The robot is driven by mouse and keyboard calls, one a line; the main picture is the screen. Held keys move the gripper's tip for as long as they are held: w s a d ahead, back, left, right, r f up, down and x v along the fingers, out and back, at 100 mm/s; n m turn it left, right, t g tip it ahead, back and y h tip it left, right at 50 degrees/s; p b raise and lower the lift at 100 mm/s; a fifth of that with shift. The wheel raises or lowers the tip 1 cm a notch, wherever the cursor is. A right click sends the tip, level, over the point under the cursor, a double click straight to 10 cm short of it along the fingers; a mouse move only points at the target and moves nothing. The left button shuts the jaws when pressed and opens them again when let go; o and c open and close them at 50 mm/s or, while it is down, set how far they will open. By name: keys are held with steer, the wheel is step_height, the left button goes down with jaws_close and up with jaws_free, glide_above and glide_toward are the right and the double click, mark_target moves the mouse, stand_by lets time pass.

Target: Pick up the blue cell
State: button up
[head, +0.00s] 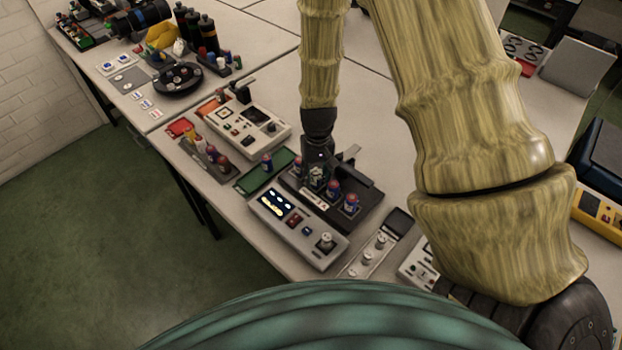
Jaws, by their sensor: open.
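Several small blue cells with reddish tops stand in a row on a dark charger-like tray (369,203), among them one blue cell (333,190) and another blue cell (351,204) at the right end. A further blue cell (267,161) stands apart on a green mat (281,168). My gripper (318,172) points down over the left part of the row, its fingers open around or just beside a cell there. The fingers partly hide that cell. I cannot tell whether they touch it.
A grey console (297,228) with a lit display stands in front of the row. A holder (206,152) with several coloured cells is to the left, beside another white instrument (249,124). A strip with knobs (374,247) lies to the right. Bare tabletop (262,78) lies behind.

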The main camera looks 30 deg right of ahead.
steer(key=c, duration=0.8)
steer(key=shift+c, duration=0.2)
steer(key=shift+r, duration=0.1)
